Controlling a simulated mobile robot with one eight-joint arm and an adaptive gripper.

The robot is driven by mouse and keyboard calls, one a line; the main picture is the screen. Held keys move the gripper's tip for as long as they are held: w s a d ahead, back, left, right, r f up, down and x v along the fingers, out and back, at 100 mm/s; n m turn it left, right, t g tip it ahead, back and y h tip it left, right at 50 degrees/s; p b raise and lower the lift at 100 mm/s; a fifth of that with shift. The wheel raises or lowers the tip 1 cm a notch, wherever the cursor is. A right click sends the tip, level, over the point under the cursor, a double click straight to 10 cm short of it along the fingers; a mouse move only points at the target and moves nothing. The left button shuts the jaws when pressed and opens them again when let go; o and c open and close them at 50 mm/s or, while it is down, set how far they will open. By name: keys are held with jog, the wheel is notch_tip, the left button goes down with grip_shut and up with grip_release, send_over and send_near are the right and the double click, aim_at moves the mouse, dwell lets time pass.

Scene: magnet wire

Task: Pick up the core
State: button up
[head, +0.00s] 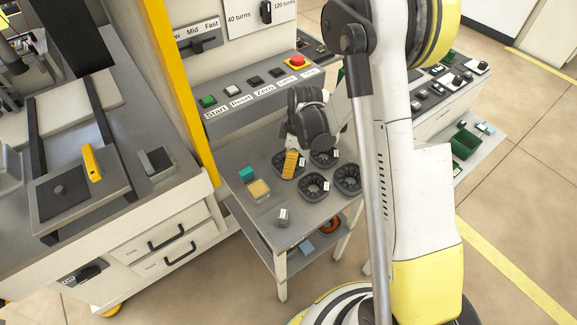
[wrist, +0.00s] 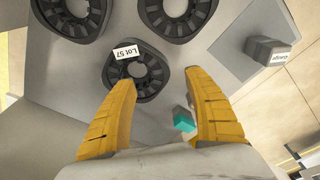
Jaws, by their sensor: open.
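My gripper (head: 291,165) is over the cart top by the back-left core. In the wrist view my gripper (wrist: 160,80) has its yellow fingers spread wide, with nothing between them. The height gap to the cores is hard to tell.
A teal block (head: 247,173), a yellowish block (head: 258,190) and a grey gauge block (head: 283,217) stand on the cart's left and front. A control panel (head: 260,88) with buttons rises behind. A lower shelf (head: 318,246) holds more items.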

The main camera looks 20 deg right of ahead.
jog(key=f+b, duration=0.1)
jog(key=f, duration=0.2)
jog(key=f+b, duration=0.1)
jog(key=f, duration=0.1)
jog(key=shift+w+a+f+b, duration=0.1)
jog(key=shift+w+a+b, duration=0.15)
jog(key=shift+b, duration=0.1)
grip_shut()
